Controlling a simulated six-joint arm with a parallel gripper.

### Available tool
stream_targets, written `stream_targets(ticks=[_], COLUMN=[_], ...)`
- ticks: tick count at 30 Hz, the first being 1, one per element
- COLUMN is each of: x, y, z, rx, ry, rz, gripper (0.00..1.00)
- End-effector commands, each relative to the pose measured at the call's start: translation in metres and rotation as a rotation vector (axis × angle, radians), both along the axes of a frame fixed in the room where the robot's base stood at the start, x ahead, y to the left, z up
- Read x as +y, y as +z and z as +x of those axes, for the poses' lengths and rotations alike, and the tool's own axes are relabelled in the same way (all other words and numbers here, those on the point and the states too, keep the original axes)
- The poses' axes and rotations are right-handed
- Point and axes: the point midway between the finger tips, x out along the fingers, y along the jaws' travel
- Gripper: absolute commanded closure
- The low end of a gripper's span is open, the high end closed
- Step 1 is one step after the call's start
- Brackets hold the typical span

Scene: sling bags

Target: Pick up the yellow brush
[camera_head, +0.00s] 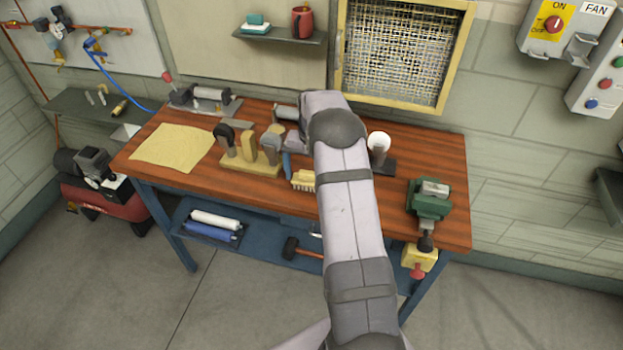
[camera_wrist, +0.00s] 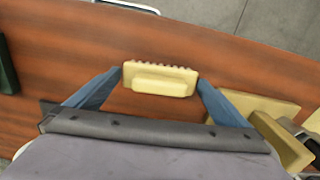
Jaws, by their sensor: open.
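The yellow brush (camera_head: 303,180) lies on the wooden workbench (camera_head: 446,161), partly hidden by my arm in the head view. In the wrist view the brush (camera_wrist: 160,79) lies between the tips of my two blue fingers, with its bristle row facing the far side. My gripper (camera_wrist: 160,84) is open, one finger at each end of the brush. I cannot tell whether the fingers touch it. In the head view one blue finger of my gripper (camera_head: 287,165) shows just left of the brush.
A wooden tool holder (camera_head: 238,163) with upright handled tools stands close left of the brush. A green vise (camera_head: 430,198) is at the right end. A yellow cloth (camera_head: 172,147) lies at the left. A dark stand with a white round top (camera_head: 379,142) is behind my arm.

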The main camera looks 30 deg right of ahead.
Motion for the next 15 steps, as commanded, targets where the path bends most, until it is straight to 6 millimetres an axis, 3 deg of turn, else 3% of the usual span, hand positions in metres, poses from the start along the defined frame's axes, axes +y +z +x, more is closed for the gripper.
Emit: stream_targets(ticks=[6, 7, 11, 15], x=[0.0, 0.0, -0.0001, -0.0003], y=[-0.0016, -0.0015, -0.0013, -0.0007], z=[0.0, 0.0, 0.0, 0.0003], rx=[0.0, 0.0, 0.0, -0.001], ry=[0.0, 0.0, 0.0, 0.0], rz=[0.0, 0.0, 0.0, -0.001], gripper=[0.0, 0.02, 0.31, 0.31])
